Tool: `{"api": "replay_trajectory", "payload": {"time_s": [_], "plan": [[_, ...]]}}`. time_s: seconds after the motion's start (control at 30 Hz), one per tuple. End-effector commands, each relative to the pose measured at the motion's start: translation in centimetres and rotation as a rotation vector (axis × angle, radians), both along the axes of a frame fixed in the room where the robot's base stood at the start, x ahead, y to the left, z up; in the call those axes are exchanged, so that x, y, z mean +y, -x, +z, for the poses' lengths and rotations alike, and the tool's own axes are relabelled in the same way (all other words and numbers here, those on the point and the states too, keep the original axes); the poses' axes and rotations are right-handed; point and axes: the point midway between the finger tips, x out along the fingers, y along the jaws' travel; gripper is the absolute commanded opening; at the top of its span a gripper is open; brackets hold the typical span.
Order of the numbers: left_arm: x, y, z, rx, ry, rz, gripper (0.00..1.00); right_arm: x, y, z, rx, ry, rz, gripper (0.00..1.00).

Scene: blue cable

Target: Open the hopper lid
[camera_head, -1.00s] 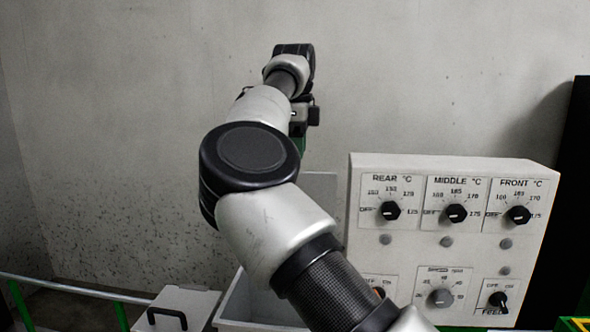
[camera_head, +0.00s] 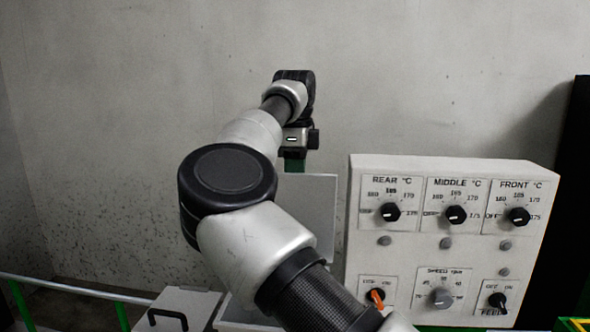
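The hopper (camera_head: 232,312) is a light grey bin low in the view, partly hidden behind my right arm. A flat grey panel (camera_head: 318,205), which looks like the hopper lid, stands upright at its back. Its lower part and left side are partly covered by my arm. My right arm reaches in from the bottom right, and its gripper (camera_head: 294,166) points down at the panel's top left edge. Only a dark green part of the gripper shows; I cannot tell whether it touches the panel or how its fingers stand. My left gripper is out of view.
A white control panel (camera_head: 450,180) with several black knobs and an orange switch (camera_head: 376,296) stands right of the arm. A concrete wall is behind.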

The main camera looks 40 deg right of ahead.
Motion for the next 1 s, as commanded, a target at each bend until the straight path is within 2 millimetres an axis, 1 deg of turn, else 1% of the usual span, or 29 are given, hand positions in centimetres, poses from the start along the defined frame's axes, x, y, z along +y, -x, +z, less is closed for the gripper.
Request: {"api": "replay_trajectory", "payload": {"time_s": [0.17, 0.3, 0.43, 0.73, 0.77, 0.9, 1.0], "plan": [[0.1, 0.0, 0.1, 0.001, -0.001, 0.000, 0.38, -0.2, -0.1, 0.1, 0.000, 0.000, 0.006, 0.00], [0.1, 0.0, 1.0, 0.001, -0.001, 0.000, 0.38, -1.6, -1.2, -0.1, 0.002, -0.001, 0.007, 0.00], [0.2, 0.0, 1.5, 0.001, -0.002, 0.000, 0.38, -2.5, -2.1, -0.5, 0.000, 0.001, 0.009, 0.00], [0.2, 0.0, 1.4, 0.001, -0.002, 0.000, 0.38, -2.6, -2.3, -0.7, -0.003, 0.000, 0.009, 0.00], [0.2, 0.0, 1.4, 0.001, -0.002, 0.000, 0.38, -2.6, -2.3, -0.7, -0.003, 0.000, 0.009, 0.15], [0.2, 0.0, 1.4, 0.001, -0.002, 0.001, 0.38, -2.6, -2.2, -0.7, -0.002, 0.000, 0.007, 0.37], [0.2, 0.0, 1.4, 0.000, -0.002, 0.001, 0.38, -2.6, -2.2, -0.8, -0.001, 0.000, 0.006, 0.38]]}}
